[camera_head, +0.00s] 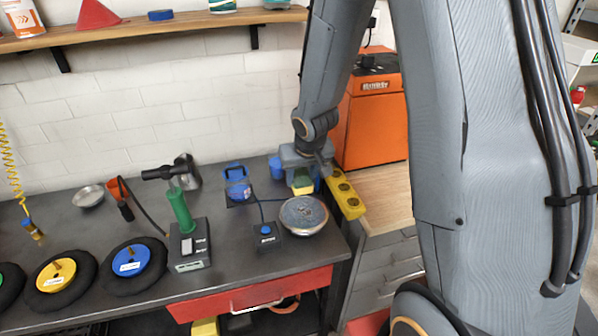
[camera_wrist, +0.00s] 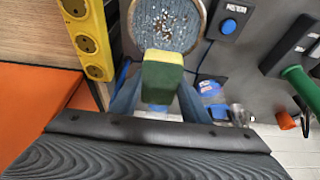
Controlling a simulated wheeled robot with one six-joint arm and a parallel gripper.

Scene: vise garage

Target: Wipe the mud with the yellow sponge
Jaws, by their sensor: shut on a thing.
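The sponge (camera_wrist: 162,75), yellow along one edge with a dark green face, is held between the two fingers of my gripper (camera_wrist: 158,98). In the head view the yellow sponge (camera_head: 303,188) shows below my gripper (camera_head: 305,172), over the bench's right part. A round metal pan (camera_head: 303,222) lies just in front of the sponge. In the wrist view the pan (camera_wrist: 188,45) has brown and pale specks, seemingly the mud (camera_wrist: 168,20), on its face. The sponge's yellow edge overlaps the pan's near rim there; I cannot tell whether they touch.
A yellow socket strip (camera_head: 345,194) runs along the bench's right end. A small box with a blue button (camera_head: 266,236) is left of the pan. A blue object (camera_head: 237,182), a green-handled device (camera_head: 182,215) and wheels (camera_head: 132,263) stand further left. An orange cabinet (camera_head: 373,125) is behind.

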